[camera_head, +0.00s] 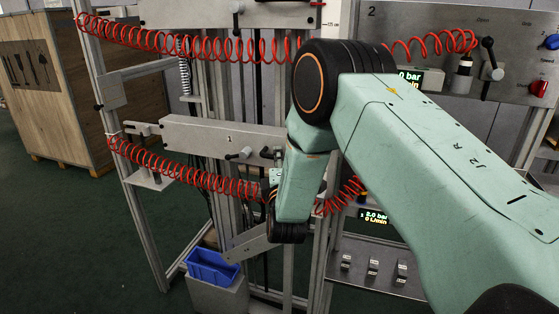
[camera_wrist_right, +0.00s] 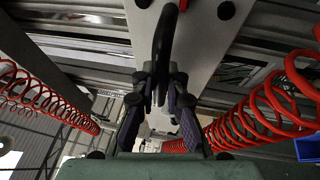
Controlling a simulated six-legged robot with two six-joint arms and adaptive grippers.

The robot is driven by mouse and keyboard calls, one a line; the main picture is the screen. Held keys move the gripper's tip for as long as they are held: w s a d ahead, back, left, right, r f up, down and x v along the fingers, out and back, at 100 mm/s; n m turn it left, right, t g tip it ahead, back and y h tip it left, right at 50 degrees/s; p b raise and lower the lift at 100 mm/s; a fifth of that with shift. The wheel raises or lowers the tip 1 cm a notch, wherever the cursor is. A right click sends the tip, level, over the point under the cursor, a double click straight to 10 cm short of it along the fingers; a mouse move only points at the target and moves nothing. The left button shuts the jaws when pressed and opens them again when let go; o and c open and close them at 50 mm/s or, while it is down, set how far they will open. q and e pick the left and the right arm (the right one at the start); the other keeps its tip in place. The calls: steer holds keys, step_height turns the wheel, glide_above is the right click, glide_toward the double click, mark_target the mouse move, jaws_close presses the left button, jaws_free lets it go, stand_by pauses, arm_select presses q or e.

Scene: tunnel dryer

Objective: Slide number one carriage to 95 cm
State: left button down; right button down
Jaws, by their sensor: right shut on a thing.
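The number one carriage (camera_head: 215,140) is a long grey plate marked 1, mounted across the upright rails in the middle of the head view. My right gripper (camera_wrist_right: 162,92) is shut on a black bar handle (camera_wrist_right: 164,45) in front of a pale plate in the right wrist view. In the head view my right forearm and wrist cover most of that gripper and the carriage's right end. The height scale by the carriage cannot be read. My left gripper is not in view.
Red coiled hoses (camera_head: 190,175) hang in front of and below the carriage. A blue bin (camera_head: 212,268) stands below it. A panel marked 2 (camera_head: 440,25) is at upper right, and a wooden crate (camera_head: 50,95) stands at left. The green floor at lower left is clear.

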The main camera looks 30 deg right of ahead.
steer(key=shift+w+r+p, duration=0.1)
steer(key=shift+r+p, duration=0.6)
steer(key=shift+r, duration=0.8)
steer(key=shift+f, duration=0.1)
steer(key=c, duration=1.4)
jaws_free()
steer(key=shift+f, duration=0.1)
steer(key=shift+o, duration=0.2)
steer(key=shift+f, duration=0.1)
steer(key=shift+s+a, duration=0.2)
steer(key=shift+s, duration=0.25)
steer(key=v, duration=1.1)
